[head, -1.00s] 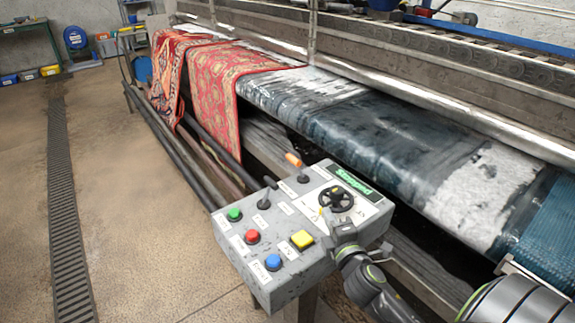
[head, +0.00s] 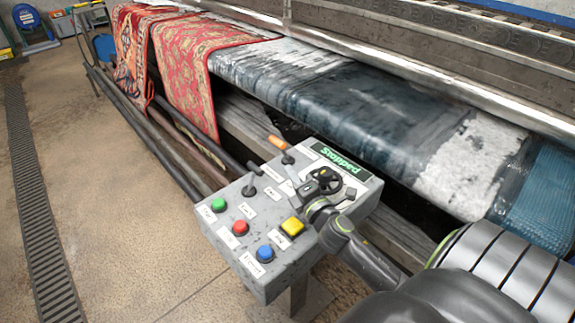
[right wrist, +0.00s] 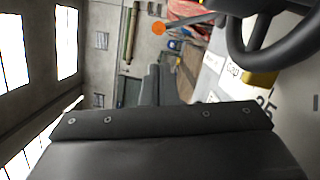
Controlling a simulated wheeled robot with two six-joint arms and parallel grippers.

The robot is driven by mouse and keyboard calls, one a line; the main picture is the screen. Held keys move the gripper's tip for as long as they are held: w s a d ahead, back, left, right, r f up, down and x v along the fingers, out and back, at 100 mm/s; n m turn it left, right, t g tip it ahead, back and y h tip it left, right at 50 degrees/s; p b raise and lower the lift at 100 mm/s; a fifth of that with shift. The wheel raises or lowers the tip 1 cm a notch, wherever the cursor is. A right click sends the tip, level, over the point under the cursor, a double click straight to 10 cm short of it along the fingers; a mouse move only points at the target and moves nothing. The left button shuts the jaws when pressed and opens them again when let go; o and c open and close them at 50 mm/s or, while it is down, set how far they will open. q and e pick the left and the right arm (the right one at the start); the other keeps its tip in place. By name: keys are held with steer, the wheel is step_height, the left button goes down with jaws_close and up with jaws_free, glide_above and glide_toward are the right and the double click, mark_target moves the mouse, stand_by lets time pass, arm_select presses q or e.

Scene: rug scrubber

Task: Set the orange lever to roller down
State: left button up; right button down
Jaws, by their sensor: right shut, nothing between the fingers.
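The orange lever (head: 277,142) stands on the far edge of the grey control box (head: 262,280), its handle leaning up and left from a dark base. In the right wrist view its round orange end (right wrist: 159,28) shows beyond my fingers, on a grey shaft. My right gripper (head: 303,188) is shut and empty, low over the box beside the black handwheel (head: 325,180). It is apart from the lever, on its near side. In the right wrist view the shut fingers (right wrist: 160,83) point towards the orange end. My left gripper is not in view.
A red rug (head: 190,70) lies over the machine behind. Open floor is at left.

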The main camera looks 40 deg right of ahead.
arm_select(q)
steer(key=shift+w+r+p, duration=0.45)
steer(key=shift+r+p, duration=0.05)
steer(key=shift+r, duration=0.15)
arm_select(e)
steer(key=w, duration=0.2)
steer(key=w+d, duration=0.1)
steer(key=w, duration=0.5)
steer(key=shift+w+d+r, duration=0.2)
steer(key=shift+w+r, duration=0.05)
steer(key=shift+r, duration=0.05)
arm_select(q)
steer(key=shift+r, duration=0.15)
arm_select(e)
steer(key=shift+d+r, duration=0.1)
steer(key=shift+r, duration=0.05)
